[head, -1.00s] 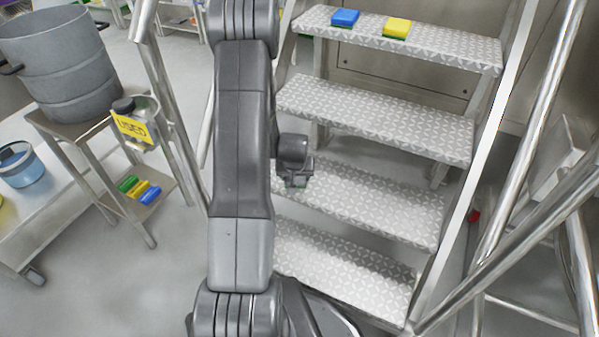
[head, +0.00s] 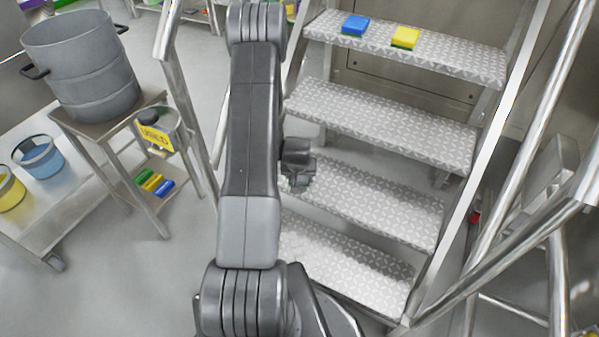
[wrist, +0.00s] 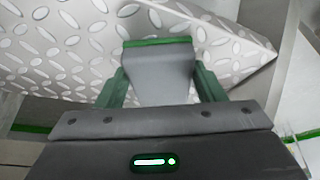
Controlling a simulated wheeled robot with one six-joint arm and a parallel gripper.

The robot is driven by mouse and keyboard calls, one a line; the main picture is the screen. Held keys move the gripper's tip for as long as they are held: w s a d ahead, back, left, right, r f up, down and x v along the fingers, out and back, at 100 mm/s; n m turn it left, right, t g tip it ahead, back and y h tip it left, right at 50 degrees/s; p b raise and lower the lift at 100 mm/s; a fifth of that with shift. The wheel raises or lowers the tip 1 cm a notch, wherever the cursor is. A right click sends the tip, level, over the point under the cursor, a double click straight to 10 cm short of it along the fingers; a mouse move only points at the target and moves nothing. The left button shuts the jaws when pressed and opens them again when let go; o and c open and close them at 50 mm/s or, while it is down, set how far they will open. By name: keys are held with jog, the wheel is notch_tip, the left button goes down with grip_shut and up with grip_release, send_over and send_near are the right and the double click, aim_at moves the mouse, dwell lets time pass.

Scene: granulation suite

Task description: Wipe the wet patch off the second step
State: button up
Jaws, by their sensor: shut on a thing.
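The steps are patterned metal treads; the second step from the bottom in view (head: 390,203) lies just right of my gripper (head: 298,184). In the wrist view my gripper (wrist: 160,85) is shut on a grey block with a green far edge (wrist: 158,66), which looks like a sponge. The patterned tread (wrist: 75,45) fills the background beyond it. I cannot tell whether the block touches the tread. In the head view my arm and wrist hide most of the block and the left ends of the lower treads. I cannot make out a wet patch clearly.
A blue sponge (head: 355,25) and a yellow sponge (head: 405,37) lie on the top step in view. Metal handrails (head: 500,180) flank the stairs. At left, a stand (head: 105,125) bears a grey pot (head: 85,70); a labelled container (head: 155,135) hangs beside it.

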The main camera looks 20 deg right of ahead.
jog(key=shift+d+f+b, duration=0.3)
jog(key=shift+b, duration=1.3)
